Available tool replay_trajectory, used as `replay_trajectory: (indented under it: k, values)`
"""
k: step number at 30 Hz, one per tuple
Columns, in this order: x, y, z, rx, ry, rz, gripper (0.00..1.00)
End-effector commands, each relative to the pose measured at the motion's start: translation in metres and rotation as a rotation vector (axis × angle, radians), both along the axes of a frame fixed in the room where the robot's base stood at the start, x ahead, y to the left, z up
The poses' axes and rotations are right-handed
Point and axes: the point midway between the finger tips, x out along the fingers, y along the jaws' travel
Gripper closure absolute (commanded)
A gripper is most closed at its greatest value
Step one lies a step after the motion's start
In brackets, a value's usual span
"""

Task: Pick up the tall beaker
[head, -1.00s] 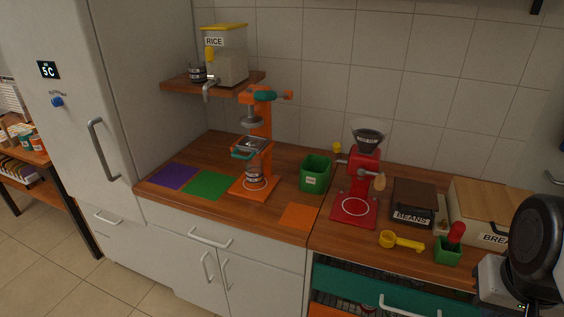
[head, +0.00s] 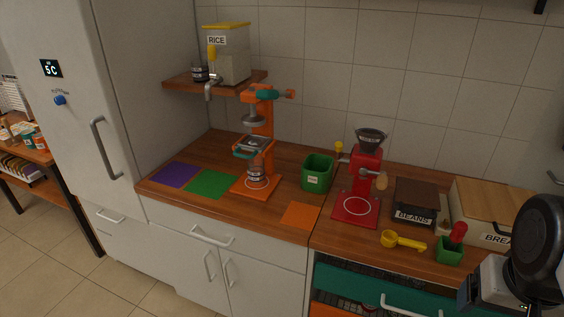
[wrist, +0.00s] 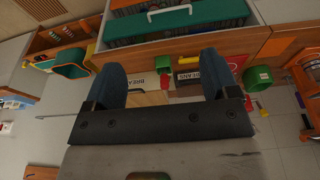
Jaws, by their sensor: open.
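A small clear beaker with dark markings (head: 256,172) stands upright on the base of the orange press in the head view. A similar dark-banded beaker (head: 200,73) stands on the wall shelf beside the rice dispenser. I cannot tell for certain from their size which is the tall one. My gripper (wrist: 160,62) shows in the wrist view as two blue fingers spread wide, open and with nothing held between them. In the head view only part of my arm shows at the lower right, far from both beakers.
The orange press (head: 262,125) rises around the counter beaker. A green bin (head: 317,172), red grinder (head: 366,172), beans box (head: 415,200) and yellow scoop (head: 402,240) stand to its right. Purple (head: 174,175), green (head: 211,184) and orange (head: 300,215) mats lie flat. The teal drawer (head: 350,283) is below.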

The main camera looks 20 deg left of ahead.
Motion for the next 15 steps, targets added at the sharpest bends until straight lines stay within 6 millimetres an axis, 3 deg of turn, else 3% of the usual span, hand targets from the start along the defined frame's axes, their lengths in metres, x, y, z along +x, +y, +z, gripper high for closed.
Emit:
replay_trajectory:
  k: [8,15]
  values:
    - [0.003,0.002,0.000,0.009,0.005,0.000,0.19]
    - [0.021,0.022,0.000,0.081,0.043,-0.003,0.19]
